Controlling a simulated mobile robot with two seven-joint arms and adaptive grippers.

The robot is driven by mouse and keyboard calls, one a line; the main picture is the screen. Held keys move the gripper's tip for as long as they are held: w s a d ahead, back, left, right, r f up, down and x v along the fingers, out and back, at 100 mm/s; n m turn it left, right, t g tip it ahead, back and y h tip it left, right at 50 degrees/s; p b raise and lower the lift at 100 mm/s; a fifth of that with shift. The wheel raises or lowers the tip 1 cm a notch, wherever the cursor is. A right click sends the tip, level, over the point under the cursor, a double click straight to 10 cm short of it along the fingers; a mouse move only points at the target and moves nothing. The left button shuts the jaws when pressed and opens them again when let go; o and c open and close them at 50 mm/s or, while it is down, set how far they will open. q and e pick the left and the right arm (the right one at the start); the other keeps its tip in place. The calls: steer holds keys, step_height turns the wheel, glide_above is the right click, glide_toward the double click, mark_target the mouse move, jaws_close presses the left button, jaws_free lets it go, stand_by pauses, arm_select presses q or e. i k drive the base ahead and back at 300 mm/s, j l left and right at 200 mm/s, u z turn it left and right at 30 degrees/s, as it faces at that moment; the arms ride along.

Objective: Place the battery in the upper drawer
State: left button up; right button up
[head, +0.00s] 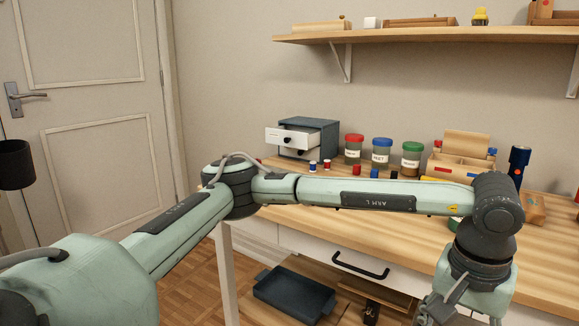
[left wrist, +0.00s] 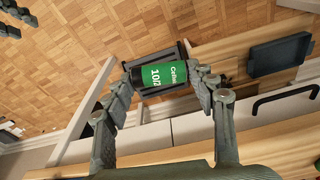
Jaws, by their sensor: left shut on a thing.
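A small grey drawer cabinet (head: 312,128) stands at the back left of the desk. Its white upper drawer (head: 290,138) is pulled out; the lower drawer below it looks shut. In the head view my left arm reaches across to the right, and the gripper (head: 437,308) hangs low at the desk's front edge, far from the cabinet. The battery cannot be made out in that view.
Jars with red, blue and green lids (head: 382,152) stand right of the cabinet, with small spools (head: 313,166) before it. A wooden organizer (head: 462,155) is farther right. A wall shelf (head: 430,36) hangs above. A dark tray (head: 293,294) lies below the desk.

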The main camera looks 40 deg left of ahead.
mark_target(292, 143)
steer(key=j, duration=0.65)
steer(key=k+j+z, duration=0.1)
steer(key=j, duration=1.15)
steer(key=k+z, duration=0.05)
